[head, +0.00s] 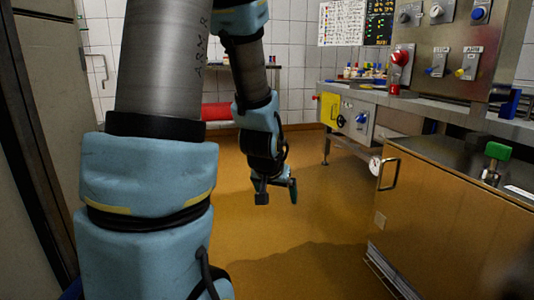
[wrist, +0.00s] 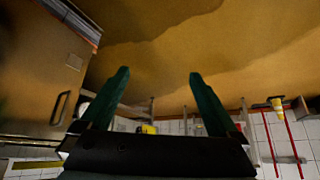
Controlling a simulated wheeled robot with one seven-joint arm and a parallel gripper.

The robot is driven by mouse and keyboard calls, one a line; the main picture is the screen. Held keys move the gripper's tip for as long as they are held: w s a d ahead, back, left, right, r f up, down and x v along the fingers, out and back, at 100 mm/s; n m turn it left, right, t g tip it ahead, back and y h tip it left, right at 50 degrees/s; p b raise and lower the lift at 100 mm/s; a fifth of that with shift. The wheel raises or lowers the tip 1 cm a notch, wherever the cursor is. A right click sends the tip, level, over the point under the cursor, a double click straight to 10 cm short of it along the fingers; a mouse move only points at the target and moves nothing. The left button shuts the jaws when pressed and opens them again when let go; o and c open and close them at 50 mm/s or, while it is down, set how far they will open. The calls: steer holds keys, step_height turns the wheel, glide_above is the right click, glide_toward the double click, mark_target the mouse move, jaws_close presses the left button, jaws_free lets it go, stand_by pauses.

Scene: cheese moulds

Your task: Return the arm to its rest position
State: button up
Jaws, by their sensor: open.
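My gripper (head: 276,195) hangs at the end of my arm, pointing down over the brown floor in the head view. Its two green-faced fingers stand apart with nothing between them. In the wrist view the gripper (wrist: 157,95) shows both fingers spread, with floor and a far wall behind. My blue and grey arm fills the left and middle of the head view and hides part of the room behind it. The gripper touches nothing.
A metal cabinet (head: 455,205) with a handle stands at the right. A control panel (head: 440,45) with knobs rises above it. A steel bench (head: 365,100) runs along the back right. The floor (head: 300,240) around the gripper is clear.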

steer(key=s+a+n+g+y, duration=0.2)
steer(key=s+a+n+g, duration=0.15)
steer(key=s+a, duration=0.6)
step_height(320, 180, up, 38)
steer(key=s+g+p, duration=0.1)
steer(key=p, duration=3.7)
steer(key=shift+s+m, duration=0.25)
steer(key=shift+m, duration=0.2)
